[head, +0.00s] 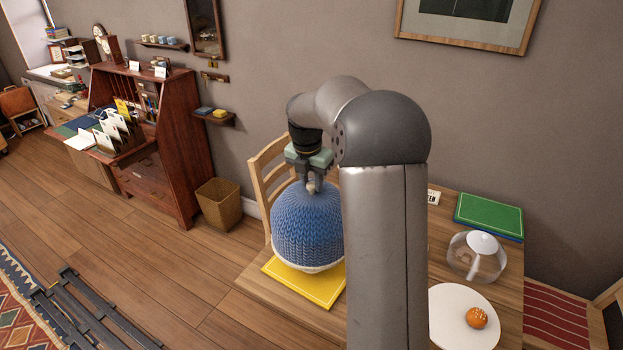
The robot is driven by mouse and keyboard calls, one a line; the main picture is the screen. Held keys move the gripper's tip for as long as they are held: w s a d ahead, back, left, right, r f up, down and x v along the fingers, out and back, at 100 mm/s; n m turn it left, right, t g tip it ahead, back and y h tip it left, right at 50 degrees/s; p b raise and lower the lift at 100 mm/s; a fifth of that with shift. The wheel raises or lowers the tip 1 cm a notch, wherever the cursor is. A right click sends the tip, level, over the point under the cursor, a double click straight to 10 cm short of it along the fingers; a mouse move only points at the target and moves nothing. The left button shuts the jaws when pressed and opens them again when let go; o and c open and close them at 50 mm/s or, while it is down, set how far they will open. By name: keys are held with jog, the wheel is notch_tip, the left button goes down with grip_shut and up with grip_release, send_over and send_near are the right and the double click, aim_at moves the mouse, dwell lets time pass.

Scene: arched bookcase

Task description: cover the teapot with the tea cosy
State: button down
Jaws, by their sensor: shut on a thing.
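The tea cosy (305,232) is a blue knitted dome with a pale lower rim and a small knob on top. It is upright over a yellow mat (285,282) on the wooden table. My gripper (311,187) points down from above and is shut on the knob of the tea cosy. The cosy's rim is at or just above the mat; I cannot tell whether it touches. No teapot shows; whether it is under the cosy cannot be seen. My arm hides the cosy's right edge and part of the table.
A wooden chair (268,165) stands behind the cosy. A waste bin (218,205) and a desk (165,140) stand left.

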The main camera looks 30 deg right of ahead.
notch_tip(320, 180, down, 13)
jog(key=b, duration=0.6)
jog(key=shift+r, duration=0.2)
jog(key=c, duration=1)
grip_release()
jog(key=shift+c, duration=0.2)
dwell(0.9)
jog(key=shift+r, duration=0.1)
